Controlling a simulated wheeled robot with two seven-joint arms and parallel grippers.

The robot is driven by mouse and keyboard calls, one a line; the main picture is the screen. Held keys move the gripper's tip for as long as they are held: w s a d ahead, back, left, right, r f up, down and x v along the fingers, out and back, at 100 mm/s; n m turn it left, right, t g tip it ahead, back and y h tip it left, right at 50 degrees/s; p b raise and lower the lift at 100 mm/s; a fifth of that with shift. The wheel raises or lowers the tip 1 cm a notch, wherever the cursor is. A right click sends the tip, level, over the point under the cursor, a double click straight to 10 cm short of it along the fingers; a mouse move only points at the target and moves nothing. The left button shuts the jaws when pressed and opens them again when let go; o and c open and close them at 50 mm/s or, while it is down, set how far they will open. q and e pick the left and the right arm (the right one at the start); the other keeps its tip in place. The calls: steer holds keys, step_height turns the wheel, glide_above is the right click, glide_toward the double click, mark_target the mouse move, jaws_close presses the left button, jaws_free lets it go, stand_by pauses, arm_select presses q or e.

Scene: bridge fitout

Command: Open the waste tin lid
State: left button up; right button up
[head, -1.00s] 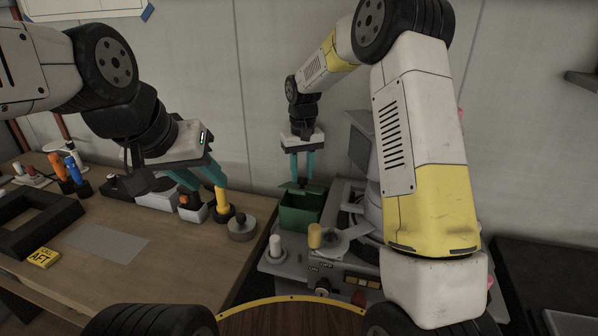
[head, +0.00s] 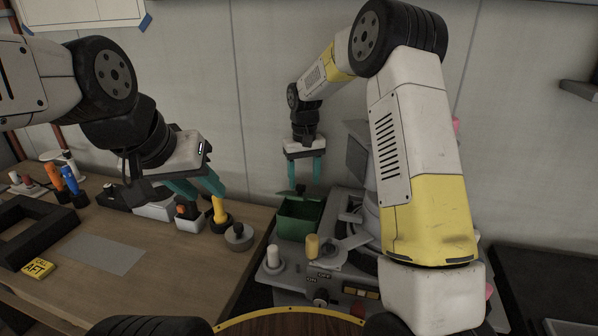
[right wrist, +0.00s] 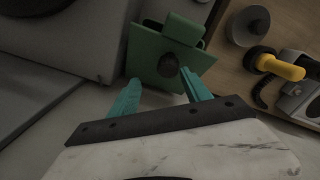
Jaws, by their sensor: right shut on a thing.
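The green waste tin (head: 298,224) stands on the grey console, right of the wooden bench. My right gripper (head: 303,184) is above it, pointing down. In the right wrist view the green lid (right wrist: 150,72) with a dark round knob (right wrist: 167,65) is at the fingertips, and a green tab (right wrist: 185,29) shows at its far edge. My right gripper is shut on the lid's knob, though the contact is hard to see. I cannot tell how far the lid is raised. My left gripper (head: 208,197) is open and empty above the bench, near a yellow-handled tool.
The bench (head: 190,272) carries the yellow-handled tool (head: 219,210), a grey round weight (head: 238,237), a black frame (head: 30,235) and a yellow AFT block (head: 38,268). The console (head: 290,277) has a white knob (head: 273,256) and a yellow-topped lever (head: 312,245). The wall is close behind.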

steer(key=shift+a+r, duration=0.15)
steer(key=shift+r, duration=0.05)
stand_by(0.6)
step_height(320, 180, up, 8)
steer(key=shift+f, duration=0.2)
stand_by(0.4)
